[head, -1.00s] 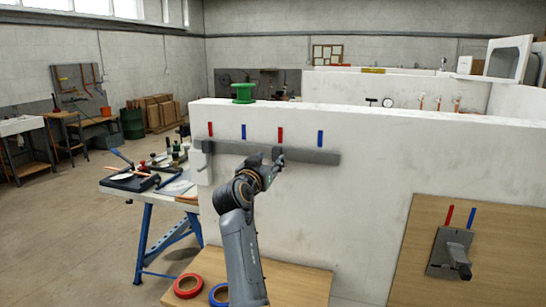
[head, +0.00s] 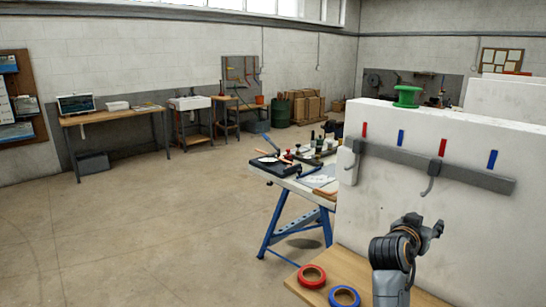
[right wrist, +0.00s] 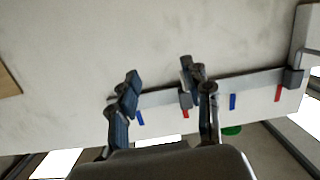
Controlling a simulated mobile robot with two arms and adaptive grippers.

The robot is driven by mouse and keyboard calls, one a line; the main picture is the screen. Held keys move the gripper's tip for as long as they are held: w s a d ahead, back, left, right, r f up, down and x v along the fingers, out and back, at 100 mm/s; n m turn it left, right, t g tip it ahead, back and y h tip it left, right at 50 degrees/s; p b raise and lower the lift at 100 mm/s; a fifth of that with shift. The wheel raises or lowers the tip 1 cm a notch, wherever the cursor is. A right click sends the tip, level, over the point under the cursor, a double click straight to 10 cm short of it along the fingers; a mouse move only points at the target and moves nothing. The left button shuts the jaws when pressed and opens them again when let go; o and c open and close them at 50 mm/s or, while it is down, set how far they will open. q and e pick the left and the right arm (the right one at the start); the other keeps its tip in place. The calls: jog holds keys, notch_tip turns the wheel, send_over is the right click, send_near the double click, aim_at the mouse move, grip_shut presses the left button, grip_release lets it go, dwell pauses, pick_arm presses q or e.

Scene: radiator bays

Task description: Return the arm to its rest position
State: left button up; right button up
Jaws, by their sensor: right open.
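My right arm rises from the bottom right of the head view. Its gripper (head: 432,228) stands in front of the white wall, below the grey rail (head: 480,177) and apart from it. In the right wrist view the two fingers of this gripper (right wrist: 162,85) are spread, with nothing between them. A grey hook (head: 431,182) hangs on the rail under the second red mark. Another grey fitting (head: 352,152) sits at the rail's left end. The rail also shows in the right wrist view (right wrist: 155,98), upside down. My left gripper is not in view.
A wooden shelf (head: 352,268) below the wall bears a red tape roll (head: 312,276) and a blue tape roll (head: 344,296). A green spool (head: 406,96) stands on the wall top. A blue-legged workbench (head: 290,178) holds tools. The floor at left is clear.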

jog(key=s+a+f+n+g+y, duration=0.1)
jog(key=s+a+f+n+y, duration=0.2)
jog(key=s+f, duration=0.65)
jog(key=s+a+f+n+g+y, duration=0.1)
jog(key=s+a+f+n+y, duration=0.15)
jog(key=s+f, duration=0.7)
jog(key=s+a+f+n+g+y, duration=0.25)
jog(key=s+a+f, duration=0.3)
jog(key=s, duration=0.45)
jog(key=s+a+f+n+g+y, duration=0.25)
jog(key=s+a+f+y, duration=0.2)
jog(key=s+a, duration=0.4)
jog(key=s+d+f+g, duration=0.1)
jog(key=s+f, duration=0.1)
jog(key=f, duration=1.2)
jog(key=s+f+g, duration=0.1)
jog(key=s+f, duration=0.1)
jog(key=f, duration=1.2)
jog(key=s+d+f, duration=0.3)
jog(key=s+f, duration=1.1)
jog(key=s, duration=0.2)
jog(key=shift+f+g+h, duration=0.3)
jog(key=shift+g+h, duration=0.05)
jog(key=shift+g, duration=0.05)
